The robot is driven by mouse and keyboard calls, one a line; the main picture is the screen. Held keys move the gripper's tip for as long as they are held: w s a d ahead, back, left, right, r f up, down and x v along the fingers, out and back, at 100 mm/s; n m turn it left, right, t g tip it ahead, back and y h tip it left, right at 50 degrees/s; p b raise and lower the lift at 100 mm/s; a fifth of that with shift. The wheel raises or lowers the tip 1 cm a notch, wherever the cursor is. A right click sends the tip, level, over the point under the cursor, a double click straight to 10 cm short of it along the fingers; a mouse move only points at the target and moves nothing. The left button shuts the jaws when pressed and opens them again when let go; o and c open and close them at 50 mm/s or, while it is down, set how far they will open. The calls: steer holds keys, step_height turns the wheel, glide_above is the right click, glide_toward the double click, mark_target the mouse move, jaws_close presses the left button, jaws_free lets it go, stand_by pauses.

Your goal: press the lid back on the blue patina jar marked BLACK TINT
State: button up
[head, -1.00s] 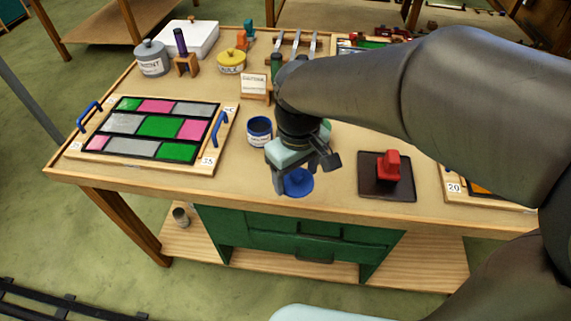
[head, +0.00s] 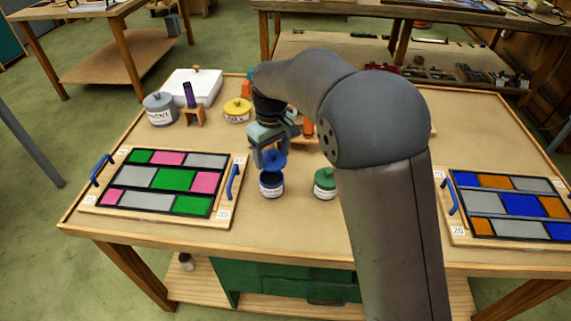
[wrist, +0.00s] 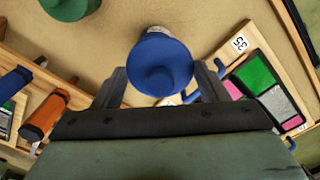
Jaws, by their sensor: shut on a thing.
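The blue jar (head: 271,188) stands on the bench left of the green jar. It has a pale label too small to read, and its dark open top shows. Its blue lid (head: 274,159) is held by my gripper (head: 270,155) just above the jar, seemingly with a small gap. In the wrist view the round blue lid (wrist: 162,75) with its knob sits between the two fingers of my gripper (wrist: 162,88). It hides most of the jar, whose pale label (wrist: 157,32) shows behind it.
A green jar (head: 325,183) stands close to the right. Leaded panels lie at the left (head: 160,180) and right (head: 515,205). A grey pot (head: 160,109), a yellow pot (head: 237,110) and a white box (head: 194,88) stand farther back. The bench in front is clear.

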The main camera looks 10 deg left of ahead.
mark_target(271, 167)
steer(key=shift+w+a+f, duration=0.25)
steer(key=shift+w+a, duration=0.05)
steer(key=shift+w, duration=0.15)
steer(key=shift+w+a+f, duration=0.25)
steer(key=shift+w, duration=0.15)
steer(key=shift+f+b, duration=2.1)
steer(key=shift+f, duration=0.95)
steer(key=shift+f, duration=0.15)
steer(key=o, duration=1)
steer(key=shift+f+b, duration=0.85)
steer(key=shift+f, duration=0.9)
stand_by(1.2)
